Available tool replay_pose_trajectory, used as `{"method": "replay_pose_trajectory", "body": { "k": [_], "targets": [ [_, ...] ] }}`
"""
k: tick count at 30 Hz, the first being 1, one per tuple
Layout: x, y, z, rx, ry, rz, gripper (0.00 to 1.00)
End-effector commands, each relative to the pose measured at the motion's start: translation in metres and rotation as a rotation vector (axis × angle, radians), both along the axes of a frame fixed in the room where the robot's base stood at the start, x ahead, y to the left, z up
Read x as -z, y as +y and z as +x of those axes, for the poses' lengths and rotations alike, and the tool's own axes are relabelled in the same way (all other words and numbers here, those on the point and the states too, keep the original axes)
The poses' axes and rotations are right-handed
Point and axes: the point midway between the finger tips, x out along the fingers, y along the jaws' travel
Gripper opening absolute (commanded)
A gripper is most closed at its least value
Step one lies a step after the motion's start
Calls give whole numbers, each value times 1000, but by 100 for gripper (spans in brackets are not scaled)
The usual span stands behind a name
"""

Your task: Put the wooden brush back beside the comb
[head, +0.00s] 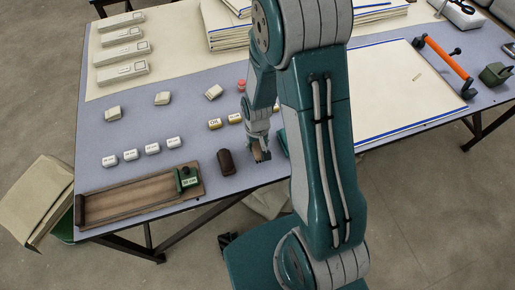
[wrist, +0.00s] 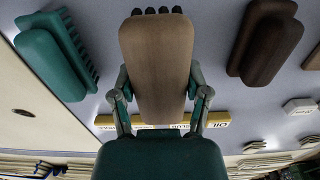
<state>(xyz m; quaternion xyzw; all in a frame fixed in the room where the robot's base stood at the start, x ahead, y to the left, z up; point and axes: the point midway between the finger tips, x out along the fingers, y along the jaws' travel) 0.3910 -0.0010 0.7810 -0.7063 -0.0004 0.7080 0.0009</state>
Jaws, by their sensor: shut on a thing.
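My gripper (head: 258,148) is shut on the wooden brush (wrist: 157,60), with one finger on each side of its brown body. Dark bristle tips show at the brush's far end in the wrist view. In the head view the brush (head: 262,155) is low over the blue-grey table, between a dark brown block (head: 226,162) and a teal piece. I cannot tell whether it touches the table. The teal piece with a row of teeth, which looks like the comb (wrist: 55,60), lies left of the brush in the wrist view, apart from it. In the head view my arm mostly hides it.
The dark brown block also shows right in the wrist view (wrist: 265,45). Small labelled blocks (head: 214,124), one marked OIL, lie behind the brush. A wooden tray (head: 130,196) lies front left. Paper stacks (head: 228,38) stand at the back. The table's front edge is close.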

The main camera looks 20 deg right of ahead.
Motion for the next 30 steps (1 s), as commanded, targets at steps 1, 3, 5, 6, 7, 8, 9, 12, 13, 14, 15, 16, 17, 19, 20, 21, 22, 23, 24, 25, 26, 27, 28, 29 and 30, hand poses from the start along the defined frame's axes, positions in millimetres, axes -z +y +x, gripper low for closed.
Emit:
{"method": "replay_pose_trajectory", "body": {
  "k": [1, 3, 5, 6, 7, 8, 9, 12, 13, 14, 15, 16, 17, 19, 20, 21, 22, 23, 24, 25, 26, 27, 28, 29, 30],
  "targets": [
    [9, 0, -1, -1, 4, 0, 9],
    [19, 0, -1, -1, 5, 0, 9],
    [25, -1, -1, -1, 3, 0, 9],
    [27, -1, -1, -1, 3, 0, 9],
    [29, -1, -1, -1, 2, 0, 9],
    [29, -1, -1, -1, 2, 1, 9],
    [30, -2, 0, -1, 1, 1, 9],
    [29, -2, 0, -1, 0, 2, 9],
    [29, -2, 0, -1, 0, 2, 9],
    [29, -2, 0, -1, 0, 2, 9],
    [29, -2, 0, -1, 0, 1, 9],
    [30, -1, 0, -1, 1, 1, 9],
    [31, -1, 0, -1, 1, 1, 9],
    [31, -1, 0, -1, 0, 0, 88],
    [31, -1, 0, -1, 0, 0, 95],
    [31, -1, 0, -1, 0, 0, 95],
    [31, -1, 0, -1, 0, 0, 95],
    [31, -1, 0, -1, 0, 0, 95],
    [31, -1, 0, -1, 0, 0, 95],
    [31, -1, 0, -1, 0, 0, 95],
    [31, -1, 0, -1, 1, 0, 95],
    [31, -1, 0, -1, 1, 0, 95],
    [31, -1, 0, -1, 1, 0, 95],
    [31, -1, 0, -1, 1, 0, 95],
    [31, -1, 0, -1, 1, 0, 95]
  ]
}}
